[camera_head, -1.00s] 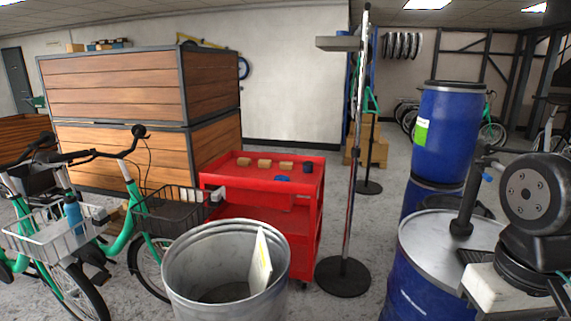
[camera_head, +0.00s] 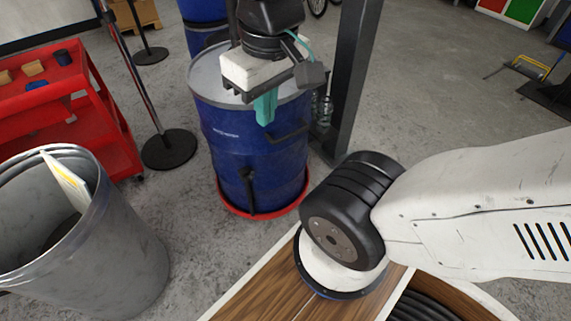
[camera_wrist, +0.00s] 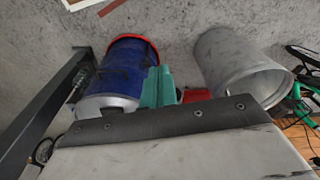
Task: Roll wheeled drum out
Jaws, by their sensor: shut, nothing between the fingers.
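The blue drum (camera_head: 222,150) with a grey lid stands upright on a round red base (camera_head: 228,211); its wheels are not visible. A dark handle-like bar shows on its side, and another dark upright bar runs down its front. My gripper (camera_head: 265,108) has teal fingers, shut and empty, pointing down before the drum's upper side in the head view. I cannot tell whether they touch it. My wrist hides part of the lid. In the wrist view, the drum (camera_wrist: 125,68) and red base (camera_wrist: 136,37) lie beyond and left of the teal fingers (camera_wrist: 157,88).
A dark metal post (camera_head: 352,75) stands close right of the drum. A stand with a round black foot (camera_head: 169,149), a red cart (camera_head: 110,135) and a metal bin (camera_head: 110,250) are left. Another blue drum (camera_head: 203,10) stands behind.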

